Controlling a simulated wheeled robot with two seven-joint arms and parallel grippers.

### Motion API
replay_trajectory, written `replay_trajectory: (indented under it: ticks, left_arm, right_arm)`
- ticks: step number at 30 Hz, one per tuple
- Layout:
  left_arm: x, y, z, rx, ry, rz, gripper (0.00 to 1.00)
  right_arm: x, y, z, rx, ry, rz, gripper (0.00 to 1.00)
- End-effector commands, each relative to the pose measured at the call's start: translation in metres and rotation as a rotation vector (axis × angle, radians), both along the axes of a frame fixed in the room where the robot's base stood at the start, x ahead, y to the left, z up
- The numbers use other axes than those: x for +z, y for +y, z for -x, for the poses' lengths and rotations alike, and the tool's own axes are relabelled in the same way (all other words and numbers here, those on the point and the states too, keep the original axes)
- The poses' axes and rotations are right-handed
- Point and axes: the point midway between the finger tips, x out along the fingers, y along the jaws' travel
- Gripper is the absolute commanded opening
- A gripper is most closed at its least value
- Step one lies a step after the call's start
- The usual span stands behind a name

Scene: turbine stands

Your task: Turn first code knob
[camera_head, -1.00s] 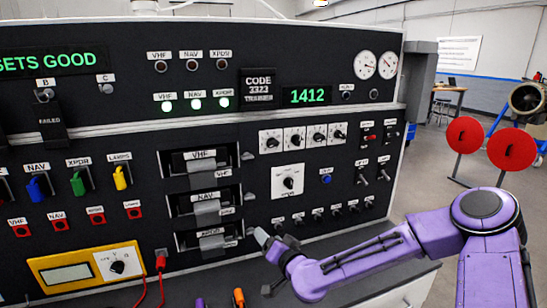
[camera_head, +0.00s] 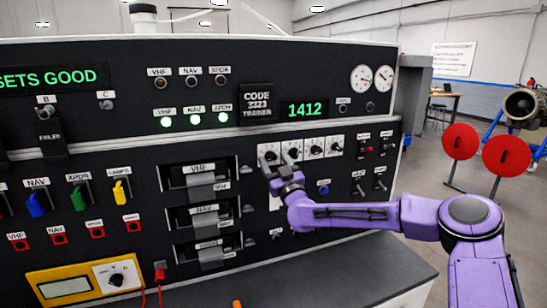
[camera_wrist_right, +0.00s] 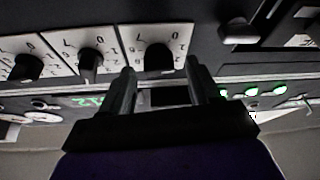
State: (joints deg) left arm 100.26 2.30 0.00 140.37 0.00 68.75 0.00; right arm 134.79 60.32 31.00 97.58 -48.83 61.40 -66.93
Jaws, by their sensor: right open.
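A row of white-plated code knobs sits on the dark panel, right of centre in the head view. The first code knob (camera_head: 270,154) is the leftmost; it also shows upside down in the wrist view (camera_wrist_right: 158,56). My right gripper (camera_head: 277,166) is just below and in front of it, partly covering its plate. In the wrist view the right gripper (camera_wrist_right: 160,72) is open, its two fingers apart on either side of the first knob. Whether they touch the knob cannot be told. The green display (camera_head: 307,110) above reads 1412. My left gripper is out of view.
The second code knob (camera_head: 292,153) is close beside the right fingers. Drawer-like handles (camera_head: 202,182) stick out to the left of the gripper. The console ledge (camera_head: 370,270) below is mostly clear. Red discs (camera_head: 506,152) stand away to the right.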

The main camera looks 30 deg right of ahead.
Motion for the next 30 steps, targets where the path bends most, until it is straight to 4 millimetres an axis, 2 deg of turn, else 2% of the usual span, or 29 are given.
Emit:
replay_trajectory:
  ticks: [3, 9, 10, 15, 23, 30]
  left_arm:
    - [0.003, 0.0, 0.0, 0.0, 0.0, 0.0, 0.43]
    - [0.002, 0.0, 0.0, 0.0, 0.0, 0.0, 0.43]
    - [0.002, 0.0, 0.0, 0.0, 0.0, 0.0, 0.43]
    - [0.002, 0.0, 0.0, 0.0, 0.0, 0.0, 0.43]
    - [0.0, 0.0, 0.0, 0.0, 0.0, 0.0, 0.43]
    - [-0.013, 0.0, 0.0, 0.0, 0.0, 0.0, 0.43]
  right_arm:
    - [0.002, -0.001, -0.006, 0.001, 0.001, -0.001, 0.62]
    - [0.002, -0.001, -0.007, 0.001, 0.001, -0.002, 0.62]
    - [0.002, -0.001, -0.007, 0.001, 0.001, -0.002, 0.58]
    - [0.002, -0.001, -0.007, 0.001, 0.001, -0.002, 0.06]
    - [0.001, -0.001, -0.007, 0.0, -0.003, -0.017, 0.06]
    - [-0.001, 0.0, -0.007, 0.001, -0.028, -0.115, 0.06]
